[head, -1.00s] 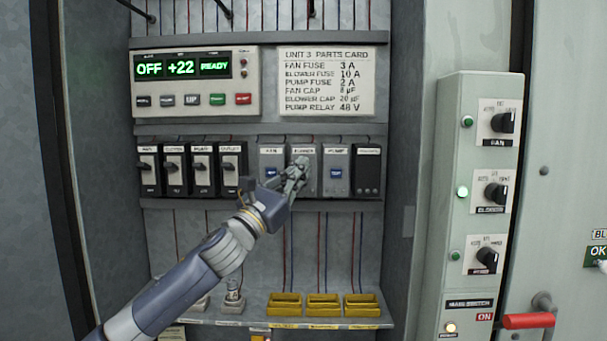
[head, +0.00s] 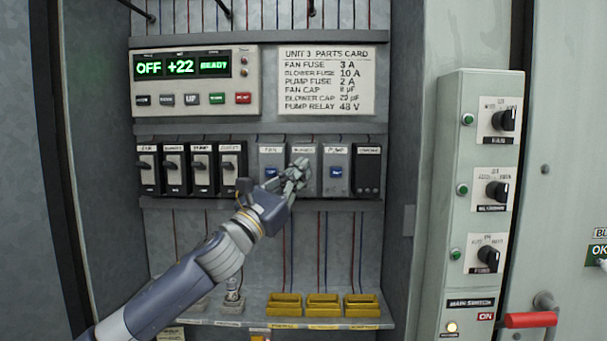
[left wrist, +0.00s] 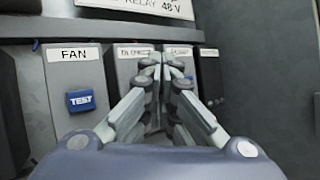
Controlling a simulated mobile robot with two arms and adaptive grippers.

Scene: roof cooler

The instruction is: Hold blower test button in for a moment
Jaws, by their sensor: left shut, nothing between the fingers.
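The grey blower module (head: 308,185) stands on the shelf between the fan module (head: 271,158) and the pump module (head: 336,172). My left gripper (head: 299,169) is shut and empty, with its fingertips in front of the blower module. In the left wrist view the fingers (left wrist: 165,65) cover the module's front and part of its label, and the blower module (left wrist: 122,68) shows beside them. The blower test button is hidden behind the fingers. I cannot tell whether the fingertips touch it. The fan's blue test button (left wrist: 81,100) is uncovered. My right gripper is not in view.
Several black breakers (head: 175,169) stand left of the modules. A display unit (head: 196,80) reads OFF, +22 and READY. On the right panel, the blower lamp (head: 462,189) is dark green, above a red main switch handle (head: 530,320). Yellow bins (head: 323,305) sit below.

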